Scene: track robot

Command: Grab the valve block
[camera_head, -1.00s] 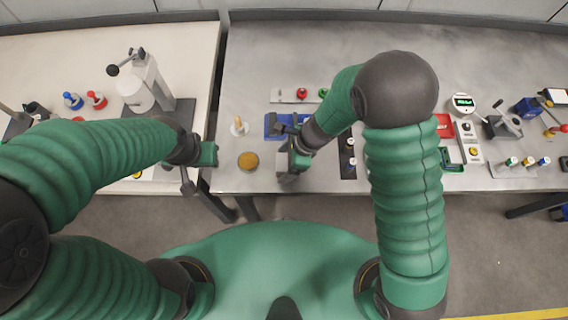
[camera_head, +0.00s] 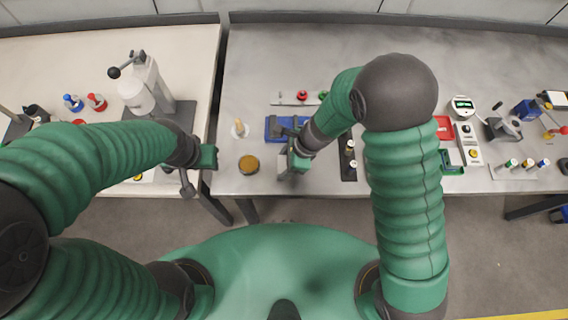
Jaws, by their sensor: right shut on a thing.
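My right gripper (camera_head: 288,168) points down near the front edge of the grey table, left of the middle of the view. It is shut on a small grey block, which I take to be the valve block (camera_head: 283,163). The gripper and wrist hide most of the block, and I cannot tell whether it touches the table.
A blue fixture (camera_head: 274,134) lies just behind my right gripper. The grey table's back left is clear.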

